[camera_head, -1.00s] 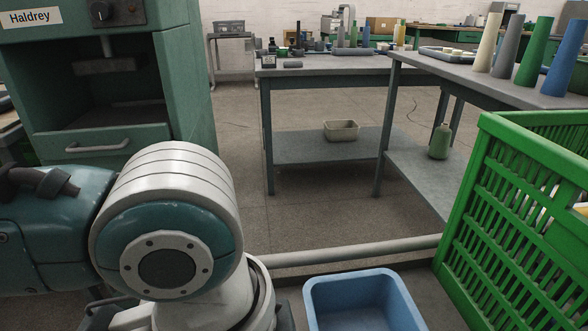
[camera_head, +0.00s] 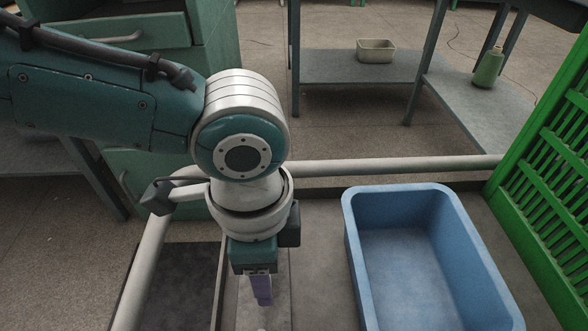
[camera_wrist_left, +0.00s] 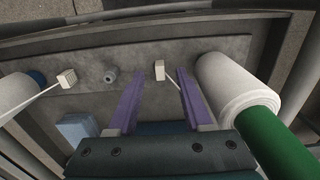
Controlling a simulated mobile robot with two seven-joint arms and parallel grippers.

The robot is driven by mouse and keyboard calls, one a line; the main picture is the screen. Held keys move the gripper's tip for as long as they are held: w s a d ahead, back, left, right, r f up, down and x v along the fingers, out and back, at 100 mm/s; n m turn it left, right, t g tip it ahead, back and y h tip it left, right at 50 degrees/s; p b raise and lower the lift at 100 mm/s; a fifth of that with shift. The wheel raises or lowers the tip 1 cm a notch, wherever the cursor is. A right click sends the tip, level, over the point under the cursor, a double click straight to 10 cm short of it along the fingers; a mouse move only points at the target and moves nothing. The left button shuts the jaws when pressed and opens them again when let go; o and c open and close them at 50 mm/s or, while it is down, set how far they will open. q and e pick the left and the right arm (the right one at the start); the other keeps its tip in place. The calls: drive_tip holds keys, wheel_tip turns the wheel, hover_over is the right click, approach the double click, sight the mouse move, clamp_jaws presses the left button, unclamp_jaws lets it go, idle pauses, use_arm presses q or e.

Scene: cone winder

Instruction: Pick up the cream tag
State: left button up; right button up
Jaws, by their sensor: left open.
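In the left wrist view, a small cream-coloured tag (camera_wrist_left: 159,70) shows between and beyond my fingertips, with a pale string running from it toward the right finger. A second pale tag (camera_wrist_left: 67,77) on a string is further left; its shade is close to the first. My left gripper (camera_wrist_left: 155,90) is open, with two purple fingers apart and nothing seen between their pads. In the head view, my left gripper (camera_head: 262,290) points down over a grey surface left of the blue bin. I cannot make out the tags there. My right gripper is not in view.
In the wrist view, a white-wound cone with a green end (camera_wrist_left: 238,90) lies close beside the right finger. The blue bin (camera_head: 352,235) and green crate (camera_head: 500,185) stand to the right.

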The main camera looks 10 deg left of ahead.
use_arm(q)
drive_tip(key=shift+f, duration=0.35)
drive_tip(key=shift+c, duration=0.3)
clamp_jaws()
drive_tip(key=shift+r, duration=0.15)
wheel_tip(320, 180, up, 23)
drive_tip(key=p, duration=1.3)
